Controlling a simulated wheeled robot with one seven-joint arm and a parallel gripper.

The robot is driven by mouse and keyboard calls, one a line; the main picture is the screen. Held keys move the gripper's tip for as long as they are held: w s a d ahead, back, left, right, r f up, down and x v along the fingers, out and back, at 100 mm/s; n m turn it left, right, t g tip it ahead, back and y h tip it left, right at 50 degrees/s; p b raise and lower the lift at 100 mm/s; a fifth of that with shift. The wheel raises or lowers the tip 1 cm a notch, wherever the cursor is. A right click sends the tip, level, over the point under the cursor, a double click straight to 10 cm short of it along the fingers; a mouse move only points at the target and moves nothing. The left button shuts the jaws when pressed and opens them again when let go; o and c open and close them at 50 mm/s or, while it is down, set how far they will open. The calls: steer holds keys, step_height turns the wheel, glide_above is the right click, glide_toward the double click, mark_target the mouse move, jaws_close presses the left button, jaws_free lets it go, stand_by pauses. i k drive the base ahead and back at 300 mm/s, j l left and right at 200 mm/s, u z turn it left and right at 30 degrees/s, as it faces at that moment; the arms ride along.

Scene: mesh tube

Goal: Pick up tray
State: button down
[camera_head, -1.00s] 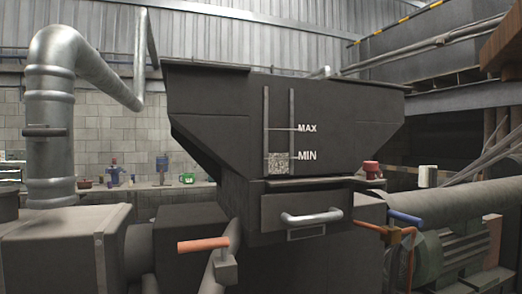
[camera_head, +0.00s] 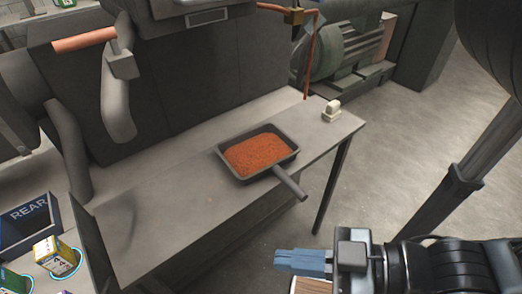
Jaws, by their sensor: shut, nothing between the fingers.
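A dark rectangular tray (camera_head: 223,158) lies flat on the grey metal table in the middle of the head view. It is filled with orange-red granular material. Its straight dark handle (camera_head: 290,184) points toward the lower right and sticks out over the table's front edge. My gripper (camera_head: 280,261) has blue fingers and is at the bottom of the view, pointing left.
The table (camera_head: 165,220) has bare surface left of the tray. A small pale object (camera_head: 331,111) stands at its right corner. A machine rises behind it. A "REAR" box (camera_head: 30,222) and a yellow box (camera_head: 56,257) sit lower left.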

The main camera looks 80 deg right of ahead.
mark_target(250, 155)
steer(key=z, duration=2.1)
steer(key=k+j+z, duration=0.55)
steer(key=k+z, duration=0.25)
steer(key=k, duration=0.2)
